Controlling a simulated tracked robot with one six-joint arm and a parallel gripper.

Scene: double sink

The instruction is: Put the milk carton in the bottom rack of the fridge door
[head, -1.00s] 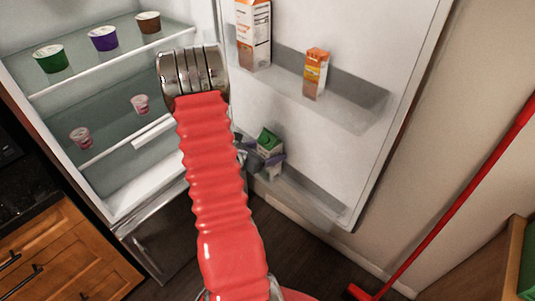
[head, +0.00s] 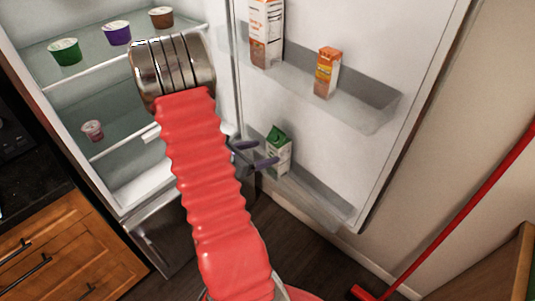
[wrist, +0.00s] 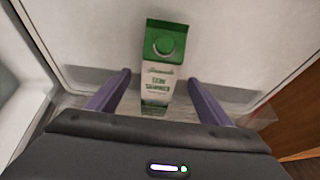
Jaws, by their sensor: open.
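The milk carton (head: 278,152), white with a green gable top, stands upright in the bottom rack (head: 318,196) of the open fridge door. It also shows in the wrist view (wrist: 161,62), between and beyond the fingertips. My gripper (head: 258,154) is open, its two purple fingers apart just left of the carton in the head view. In the wrist view my gripper (wrist: 157,82) has a finger on either side of the carton's lower part, with gaps. The carton's base is partly hidden by the rack front.
The upper door rack (head: 350,95) holds a tall orange-and-white carton (head: 266,32) and a small orange carton (head: 327,72). Fridge shelves at left hold several tubs, including a green one (head: 65,52). A red pole (head: 450,205) leans at right.

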